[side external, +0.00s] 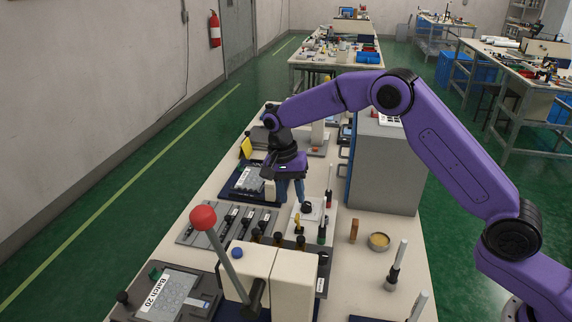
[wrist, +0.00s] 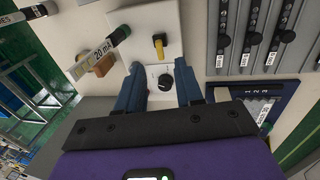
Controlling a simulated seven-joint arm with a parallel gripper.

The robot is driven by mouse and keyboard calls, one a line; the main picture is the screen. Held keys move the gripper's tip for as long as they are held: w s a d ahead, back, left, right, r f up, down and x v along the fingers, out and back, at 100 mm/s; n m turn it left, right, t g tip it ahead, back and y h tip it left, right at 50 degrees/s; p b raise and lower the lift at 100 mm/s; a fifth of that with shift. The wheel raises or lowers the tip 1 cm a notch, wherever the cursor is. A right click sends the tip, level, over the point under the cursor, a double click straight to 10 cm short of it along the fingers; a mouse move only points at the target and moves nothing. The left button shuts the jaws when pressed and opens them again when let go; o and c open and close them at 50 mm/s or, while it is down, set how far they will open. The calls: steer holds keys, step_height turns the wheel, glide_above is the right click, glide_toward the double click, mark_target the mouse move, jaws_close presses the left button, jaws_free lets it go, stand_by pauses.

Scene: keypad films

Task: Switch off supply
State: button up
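A white panel (wrist: 140,20) carries a black rotary knob (wrist: 165,81) with a white dial face and a yellow lever (wrist: 160,46) beside it. In the side view the same panel (side external: 312,218) lies on the bench, its dark knob (side external: 306,206) just below my fingers. My gripper (wrist: 159,68) is open and empty, pointing down, with one blue finger on each side of the knob in the wrist view. It also shows in the side view (side external: 291,192). I cannot tell whether either finger touches the knob or panel. No label reading "supply" is legible.
A red-ball lever (side external: 203,217) rises in front. A tall grey cabinet (side external: 385,165) stands to the right. A small yellow-filled dish (side external: 379,241) sits nearby.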

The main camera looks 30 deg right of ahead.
mark_target(296, 216)
step_height(296, 216, up, 9)
steer(key=w+a, duration=0.1)
steer(key=shift+f, duration=0.15)
steer(key=shift+w+r, duration=0.15)
steer(key=shift+r, duration=0.05)
stand_by(0.3)
steer(key=f, duration=0.5)
steer(key=s+d+f, duration=0.1)
steer(key=f, duration=0.5)
steer(key=s+d+f, duration=0.1)
steer(key=f, duration=0.5)
steer(key=shift+s+d, duration=0.1)
jaws_close()
